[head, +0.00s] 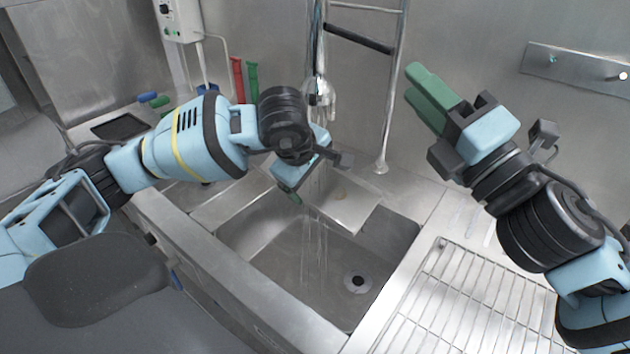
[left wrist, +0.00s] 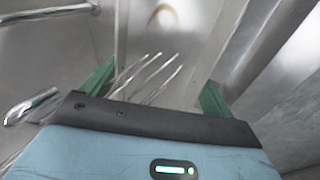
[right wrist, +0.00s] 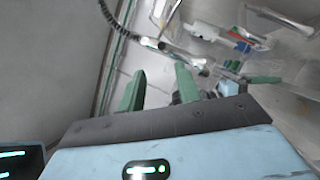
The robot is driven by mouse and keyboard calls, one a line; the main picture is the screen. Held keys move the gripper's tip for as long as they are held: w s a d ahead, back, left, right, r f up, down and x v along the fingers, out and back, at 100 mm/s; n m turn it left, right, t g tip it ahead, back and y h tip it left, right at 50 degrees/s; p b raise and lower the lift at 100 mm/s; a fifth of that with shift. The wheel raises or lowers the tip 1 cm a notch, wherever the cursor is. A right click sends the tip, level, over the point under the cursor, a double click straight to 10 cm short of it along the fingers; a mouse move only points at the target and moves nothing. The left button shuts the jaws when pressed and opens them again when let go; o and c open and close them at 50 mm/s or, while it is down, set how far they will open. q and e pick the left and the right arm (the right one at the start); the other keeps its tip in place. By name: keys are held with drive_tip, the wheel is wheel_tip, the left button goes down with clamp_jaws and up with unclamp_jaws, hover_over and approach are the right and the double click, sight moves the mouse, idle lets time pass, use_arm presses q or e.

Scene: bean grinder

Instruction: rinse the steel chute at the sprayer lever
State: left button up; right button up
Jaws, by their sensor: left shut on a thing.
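The steel chute (head: 345,210) is a shiny metal trough held tilted over the sink, below the sprayer (head: 322,92). A brownish mark shows on its inner face. My left gripper (head: 289,191) is shut on the chute; in the left wrist view the chute (left wrist: 185,50) lies between the green fingers, set wide apart. Thin streaks of water run over the chute and fall into the sink. My right gripper (head: 430,95) is raised right of the sprayer, empty, with a narrow gap between its green fingers in the right wrist view (right wrist: 160,85). The sprayer's lever is too small to make out.
The sink basin (head: 300,270) with its dark drain (head: 357,282) is below the chute. A wire rack (head: 465,305) covers the right counter. A vertical pipe (head: 392,100) stands between the sprayer and my right gripper. Red and green items (head: 238,78) stand at the back left.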

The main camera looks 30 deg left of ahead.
drive_tip(key=shift+f, duration=0.1)
drive_tip(key=c, duration=0.7)
drive_tip(key=f+n+g, duration=0.1)
drive_tip(key=n, duration=0.1)
drive_tip(key=f+n+g, duration=0.1)
drive_tip(key=f+n, duration=0.1)
drive_tip(key=s+f+n+g+y, duration=0.1)
drive_tip(key=n, duration=0.1)
drive_tip(key=shift+d+f, duration=0.25)
drive_tip(key=shift+f, duration=0.05)
clamp_jaws()
drive_tip(key=shift+s+a+f+n+g, duration=0.1)
drive_tip(key=shift+f+n+g, duration=0.4)
drive_tip(key=shift+n, duration=0.2)
